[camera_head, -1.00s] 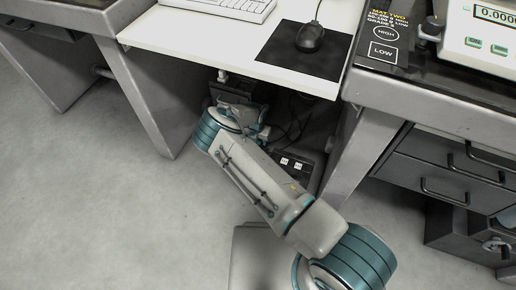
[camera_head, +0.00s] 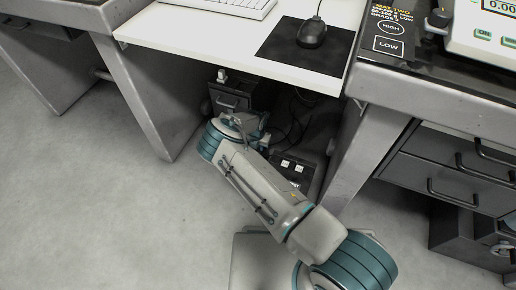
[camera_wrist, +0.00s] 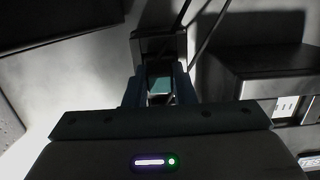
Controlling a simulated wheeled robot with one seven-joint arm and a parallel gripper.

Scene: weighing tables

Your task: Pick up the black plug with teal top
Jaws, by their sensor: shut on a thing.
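The black plug with teal top (camera_wrist: 160,86) shows in the wrist view between the fingers of my gripper (camera_wrist: 160,98). My gripper is shut on it; the fingers and gripper body hide its lower part. In the head view my gripper (camera_head: 262,138) is under the white desk, mostly behind my own arm, and the plug cannot be made out there.
A small drawer unit (camera_head: 229,98) with a white object (camera_head: 221,75) on it stands under the desk (camera_head: 230,40). A dark box with white switches (camera_head: 292,166) and loose cables lie to the right. Metal table legs (camera_head: 150,105) flank the space; the floor in front is clear.

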